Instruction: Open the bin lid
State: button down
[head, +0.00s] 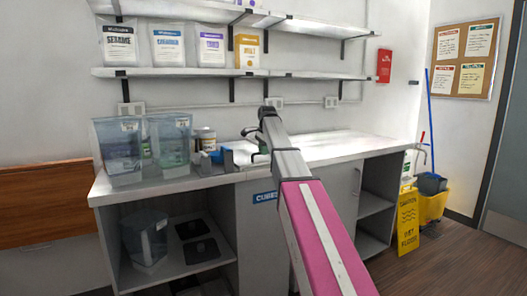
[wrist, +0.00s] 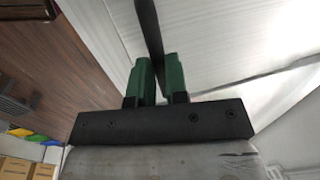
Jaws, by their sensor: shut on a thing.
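My gripper (wrist: 157,78) has two green fingers in the wrist view, shut on a thin dark bar (wrist: 149,28) that runs up between them. The bar lies against a pale panel (wrist: 215,40); I cannot tell whether it is the bin lid's handle. In the head view my arm reaches to the counter above a cabinet front with a blue "CUBES" label (head: 265,197). The gripper is mostly hidden by the arm there. I cannot make out the lid or how far it is open.
Two clear labelled containers (head: 118,152) stand on the counter's left end, with small jars and a blue item (head: 217,156) beside them. The counter (head: 335,147) is bare to the right. Shelves (head: 180,73) hang above. A yellow wet-floor sign (head: 408,218) and mop bucket (head: 432,206) stand at right.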

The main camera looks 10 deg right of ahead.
send_over(245, 150)
jog(key=shift+s+a, duration=0.15)
jog(key=shift+s, duration=0.05)
dwell(0.3)
jog(key=c, duration=1.1)
grip_release()
jog(key=shift+s+r, duration=0.1)
jog(key=shift+r, duration=0.05)
jog(key=r, duration=0.3)
jog(key=s+r, duration=0.1)
jog(key=r, duration=0.3)
jog(key=s+r, duration=0.1)
jog(key=r, duration=0.2)
jog(key=shift+d+r, duration=0.2)
jog(key=shift+d, duration=0.15)
